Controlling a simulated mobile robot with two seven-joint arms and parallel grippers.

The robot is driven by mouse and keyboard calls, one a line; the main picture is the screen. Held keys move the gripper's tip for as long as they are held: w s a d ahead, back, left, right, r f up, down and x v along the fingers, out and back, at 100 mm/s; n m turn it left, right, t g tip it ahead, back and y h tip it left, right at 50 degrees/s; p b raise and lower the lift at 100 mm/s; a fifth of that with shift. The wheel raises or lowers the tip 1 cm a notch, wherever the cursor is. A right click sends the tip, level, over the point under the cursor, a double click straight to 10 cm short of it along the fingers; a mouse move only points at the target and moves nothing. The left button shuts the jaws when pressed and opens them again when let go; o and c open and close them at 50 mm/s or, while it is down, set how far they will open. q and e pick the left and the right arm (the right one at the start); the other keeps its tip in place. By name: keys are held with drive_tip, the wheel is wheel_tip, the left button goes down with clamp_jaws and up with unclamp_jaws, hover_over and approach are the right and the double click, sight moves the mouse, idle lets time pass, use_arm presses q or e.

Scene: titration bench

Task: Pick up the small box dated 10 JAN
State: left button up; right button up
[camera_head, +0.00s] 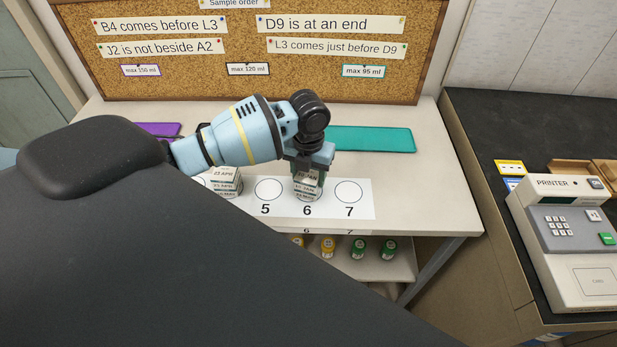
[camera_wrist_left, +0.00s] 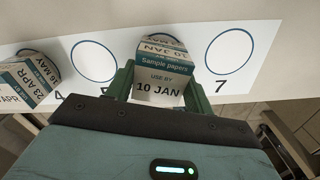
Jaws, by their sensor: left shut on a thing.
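The small box dated 10 JAN (camera_wrist_left: 162,82) sits between the green fingers of my left gripper (camera_wrist_left: 160,94) in the left wrist view. Its label reads "Sample papers, USE BY 10 JAN". In the head view my left gripper (camera_head: 308,167) points down over circle 6, shut on this box (camera_head: 306,179). The fingers partly cover the held box's sides. My right gripper is in neither view.
Circles 5 and 7 on the white numbered strip (camera_head: 330,210) are empty. A teal mat (camera_head: 372,140) lies behind. A printer (camera_head: 570,240) stands right.

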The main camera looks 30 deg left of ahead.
sight(309, 174)
use_arm(q)
drive_tip(key=shift+r, duration=0.15)
wheel_tip(309, 174, up, 4)
drive_tip(key=shift+f, duration=0.2)
drive_tip(key=s+a, duration=0.1)
drive_tip(key=s, duration=0.4)
drive_tip(key=s+a, duration=0.2)
drive_tip(key=s, duration=0.3)
drive_tip(key=s+a+r, duration=0.1)
drive_tip(key=s+a, duration=0.1)
drive_tip(key=s, duration=0.3)
drive_tip(key=shift+s+a, duration=0.1)
drive_tip(key=shift+r, duration=0.1)
